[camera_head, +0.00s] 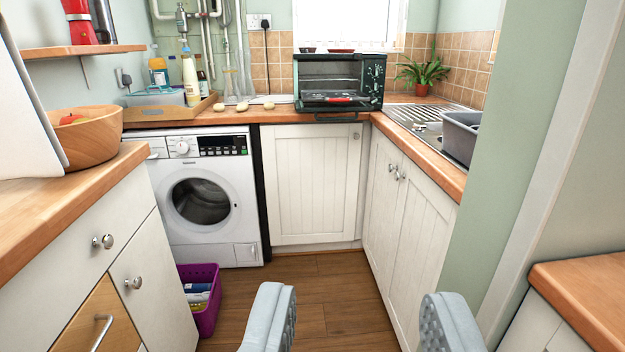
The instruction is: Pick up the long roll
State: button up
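My gripper (357,305) is open and empty at the bottom of the view, its two grey padded fingers wide apart above the wooden floor. Three small pale roll-like items lie in a row on the far worktop: a left one (190,113), a middle one (236,108) and a right one (268,105). They are too small to tell clearly which is the long roll. All are well beyond my gripper, above the washing machine and near the toaster oven.
A washing machine (203,200) stands under the far worktop. A toaster oven (339,82) sits in the corner. A purple basket (207,313) stands on the floor at left. A wooden bowl (92,138) is on the left counter. A green wall (520,165) flanks the right. The middle floor is clear.

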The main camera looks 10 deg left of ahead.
aim_at(242, 107)
jog(key=i+l+u, duration=0.1)
jog(key=i+u, duration=0.25)
jog(key=i, duration=3.35)
jog(key=j+u, duration=0.05)
